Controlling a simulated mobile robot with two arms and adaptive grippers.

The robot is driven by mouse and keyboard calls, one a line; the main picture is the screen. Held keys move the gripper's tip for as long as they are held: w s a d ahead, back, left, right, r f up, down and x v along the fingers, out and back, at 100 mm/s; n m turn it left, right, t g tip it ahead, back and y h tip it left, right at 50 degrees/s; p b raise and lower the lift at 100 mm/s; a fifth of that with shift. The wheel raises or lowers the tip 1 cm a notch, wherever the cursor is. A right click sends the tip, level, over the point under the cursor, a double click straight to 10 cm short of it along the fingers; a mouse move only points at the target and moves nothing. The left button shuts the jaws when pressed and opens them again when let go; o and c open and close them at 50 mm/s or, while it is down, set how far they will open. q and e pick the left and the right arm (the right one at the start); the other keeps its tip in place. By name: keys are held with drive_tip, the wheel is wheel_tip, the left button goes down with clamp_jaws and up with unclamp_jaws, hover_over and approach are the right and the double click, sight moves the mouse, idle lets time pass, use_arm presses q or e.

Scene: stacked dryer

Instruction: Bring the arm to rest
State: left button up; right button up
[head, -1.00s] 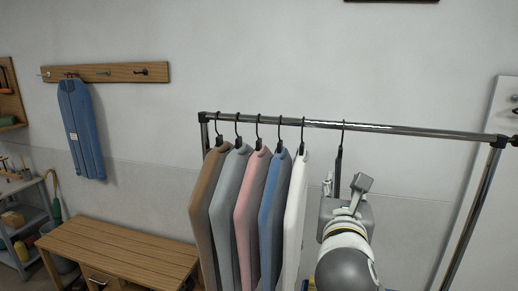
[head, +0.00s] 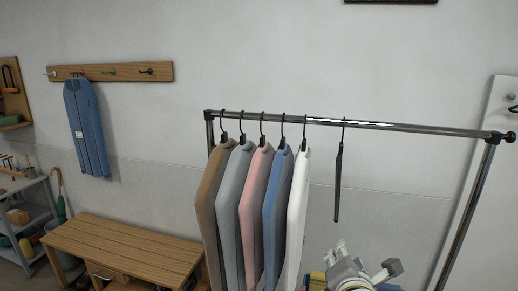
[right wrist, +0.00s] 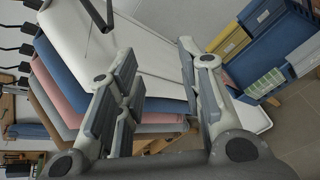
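My right gripper (head: 340,262) is low at the bottom of the head view, right of the white garment and below the empty black hanger. In the right wrist view its two fingers (right wrist: 160,75) stand apart with nothing between them, so it is open. The black hanger (head: 338,185) hangs alone on the metal rail (head: 400,127), seen edge-on and clear of the gripper. Part of a dark hanger (right wrist: 96,14) also shows at the top of the right wrist view. My left gripper is not in view.
Brown, grey, pink, blue and white (head: 298,205) garments hang left of the black hanger. A wooden bench (head: 125,250) stands at lower left. A blue garment (head: 86,130) hangs from a wall rack (head: 125,71). Blue and yellow bins (right wrist: 262,60) show in the wrist view.

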drive_tip(key=s+d+f+m+g+y, duration=0.3)
drive_tip(key=s+f+m+g, duration=0.7)
drive_tip(key=s+f+m, duration=1.5)
drive_tip(key=s+f+n+g+b, duration=0.1)
drive_tip(key=s+f+n, duration=0.15)
drive_tip(key=f, duration=2.55)
drive_tip(key=s+d+f+g, duration=0.1)
drive_tip(key=s+d+f, duration=0.1)
drive_tip(key=s+f, duration=1.5)
drive_tip(key=shift+s+d+f+b, duration=0.35)
drive_tip(key=shift+s+f+b, duration=0.1)
drive_tip(key=shift+s, duration=0.1)
